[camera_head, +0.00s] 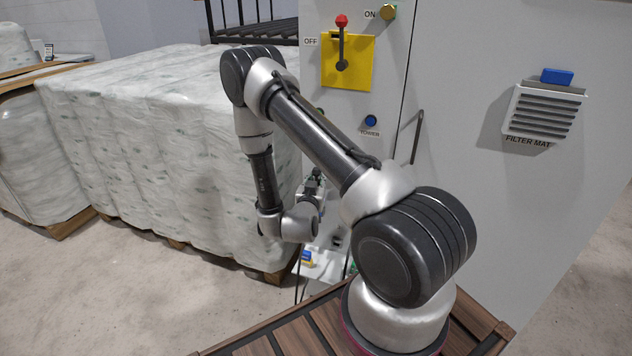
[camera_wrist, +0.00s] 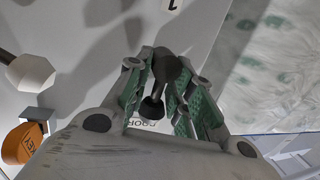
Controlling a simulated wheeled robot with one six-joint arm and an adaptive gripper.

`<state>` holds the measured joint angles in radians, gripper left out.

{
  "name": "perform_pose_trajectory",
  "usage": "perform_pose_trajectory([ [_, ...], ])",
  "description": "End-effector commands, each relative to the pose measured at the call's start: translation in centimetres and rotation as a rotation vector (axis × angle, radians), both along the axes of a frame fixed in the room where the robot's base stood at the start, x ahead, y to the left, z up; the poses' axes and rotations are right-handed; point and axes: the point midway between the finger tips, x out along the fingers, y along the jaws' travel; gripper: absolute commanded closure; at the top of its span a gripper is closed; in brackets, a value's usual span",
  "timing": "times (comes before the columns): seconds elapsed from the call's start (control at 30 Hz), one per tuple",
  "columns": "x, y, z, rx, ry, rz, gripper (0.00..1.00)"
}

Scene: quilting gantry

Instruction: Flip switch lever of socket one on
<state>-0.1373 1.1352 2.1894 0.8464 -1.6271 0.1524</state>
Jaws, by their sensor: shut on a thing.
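My gripper (camera_wrist: 163,70) shows in the wrist view with its green-padded fingers closed around a dark lever. This switch lever (camera_wrist: 167,68) has a round black knob between the pads and a second dark rounded end lower down. A "1"-like mark (camera_wrist: 172,5) is on the pale panel above it, partly cut off by the frame edge. In the head view my gripper (camera_head: 314,184) is low beside the cabinet front. The lever and its socket are too small or hidden there, so I cannot tell on from off.
An orange key tag (camera_wrist: 20,143) and a white faceted knob (camera_wrist: 30,72) are left of my gripper. The grey cabinet (camera_head: 460,60) carries a red-knobbed lever (camera_head: 342,45) on a yellow plate and a vertical handle (camera_head: 417,137). Wrapped bales (camera_head: 170,130) stand close on the left.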

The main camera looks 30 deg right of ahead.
Motion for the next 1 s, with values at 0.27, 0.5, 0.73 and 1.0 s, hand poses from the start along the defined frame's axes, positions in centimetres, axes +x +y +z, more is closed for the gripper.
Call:
perform_pose_trajectory([
  [0.27, 0.1, 0.0, 0.3, -0.004, -0.009, -0.001, 0.74],
  [0.5, 0.0, 0.0, 0.2, -0.003, -0.004, -0.001, 0.69],
  [0.73, -0.9, 0.9, 0.1, -0.002, -0.001, 0.0, 0.69],
  [1.0, -5.3, 4.8, 0.5, -0.004, 0.001, 0.005, 0.69],
])
